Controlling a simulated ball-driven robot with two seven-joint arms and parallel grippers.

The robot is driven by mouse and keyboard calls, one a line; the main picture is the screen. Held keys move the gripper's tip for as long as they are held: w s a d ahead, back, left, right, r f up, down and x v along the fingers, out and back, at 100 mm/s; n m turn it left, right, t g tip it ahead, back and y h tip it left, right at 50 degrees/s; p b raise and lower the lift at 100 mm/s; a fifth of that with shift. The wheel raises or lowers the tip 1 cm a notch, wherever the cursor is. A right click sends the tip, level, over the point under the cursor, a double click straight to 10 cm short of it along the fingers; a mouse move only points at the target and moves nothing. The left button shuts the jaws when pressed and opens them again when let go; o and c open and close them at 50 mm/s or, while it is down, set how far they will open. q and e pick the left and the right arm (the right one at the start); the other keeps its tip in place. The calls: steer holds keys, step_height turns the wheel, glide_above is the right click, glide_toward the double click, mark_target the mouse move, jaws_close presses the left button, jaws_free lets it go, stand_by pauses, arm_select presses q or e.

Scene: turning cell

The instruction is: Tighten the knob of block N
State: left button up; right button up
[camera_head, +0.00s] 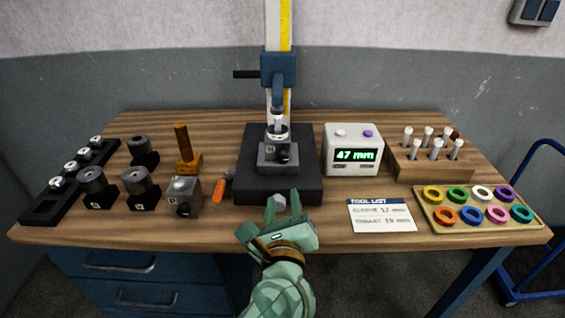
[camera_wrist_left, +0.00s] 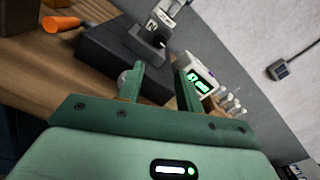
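In the left wrist view the gap between the fingers (camera_wrist_left: 160,82) is empty. A small grey piece (camera_head: 279,201) shows by the fingertips, partly hidden behind one finger (camera_wrist_left: 124,78). My right gripper is out of view.
An orange-handled tool (camera_head: 219,191) lies left of the base. Dark round holders (camera_head: 93,187) and a black rack (camera_head: 42,207) are further left. A readout (camera_head: 353,152) showing 47 mm, a tool list card (camera_head: 381,216), a pin rack (camera_head: 432,167) and a ring tray (camera_head: 431,214) stand right.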

mark_target(283, 160)
arm_select(q)
steer(key=w+b, duration=0.2)
steer(key=w, duration=1.1)
steer(key=shift+w, duration=0.3)
steer(key=c, duration=0.7)
